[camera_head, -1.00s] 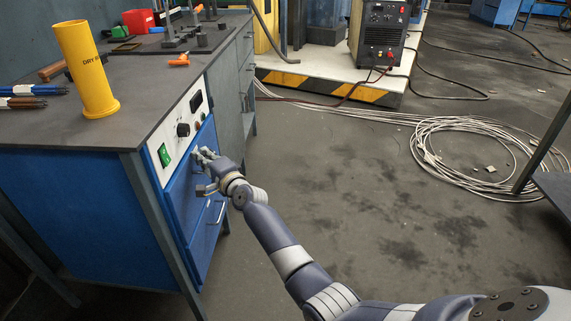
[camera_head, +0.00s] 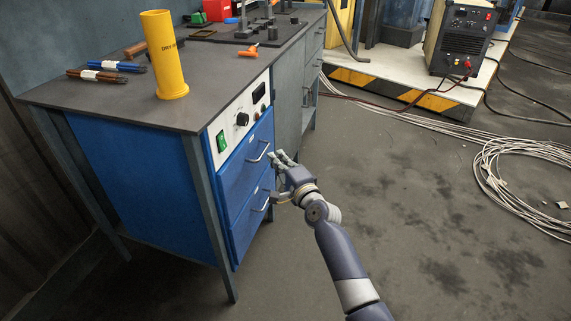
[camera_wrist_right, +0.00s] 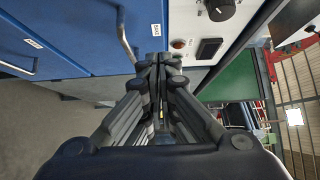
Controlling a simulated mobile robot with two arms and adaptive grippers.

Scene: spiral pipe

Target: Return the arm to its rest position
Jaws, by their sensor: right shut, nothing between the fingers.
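My right arm (camera_head: 340,255) reaches up from the bottom of the head view. Its right gripper (camera_head: 276,157) is in front of the blue drawers (camera_head: 246,165) of the workbench, near the upper drawer's handle (camera_head: 259,153). It also shows in the right wrist view (camera_wrist_right: 160,62), with its fingers together and nothing between them. In that view a drawer handle (camera_wrist_right: 126,36) is left of the fingertips. I cannot tell from these views how wide the gap to the drawer front is. My left gripper is in neither view.
A yellow tube (camera_head: 165,60) stands on the workbench top (camera_head: 120,100), with bundled rods (camera_head: 105,72) to its left. The control panel has a green switch (camera_head: 221,141) and a black knob (camera_head: 242,119). A welding machine (camera_head: 462,38) and coiled cable (camera_head: 500,175) lie beyond open floor.

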